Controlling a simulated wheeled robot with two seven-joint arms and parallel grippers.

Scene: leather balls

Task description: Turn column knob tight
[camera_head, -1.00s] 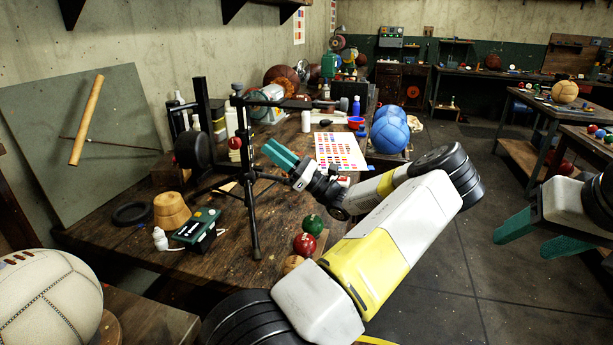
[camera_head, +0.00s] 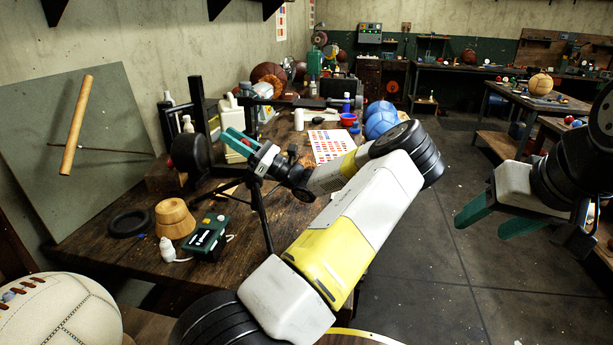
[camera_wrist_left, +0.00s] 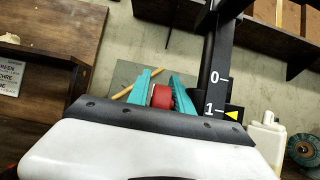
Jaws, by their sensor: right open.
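The column knob (camera_wrist_left: 162,97) is red and round and shows in the left wrist view beside a black column (camera_wrist_left: 218,75) with a white scale. My left gripper (camera_head: 236,143) has its teal fingers on either side of the knob, and they also show in the left wrist view (camera_wrist_left: 160,90). I cannot tell whether both fingers press on it. In the head view the knob is hidden behind my left gripper. The black stand (camera_head: 197,108) with the column stands on the wooden bench. My right gripper (camera_head: 497,216) is open and empty, above the floor at the right.
On the wooden bench (camera_head: 110,250) are a green box (camera_head: 208,238), a wooden block (camera_head: 174,218), a black ring (camera_head: 129,222) and a colour chart (camera_head: 332,146). A white leather ball (camera_head: 60,312) sits front left. Blue balls (camera_head: 381,120) lie behind my left arm.

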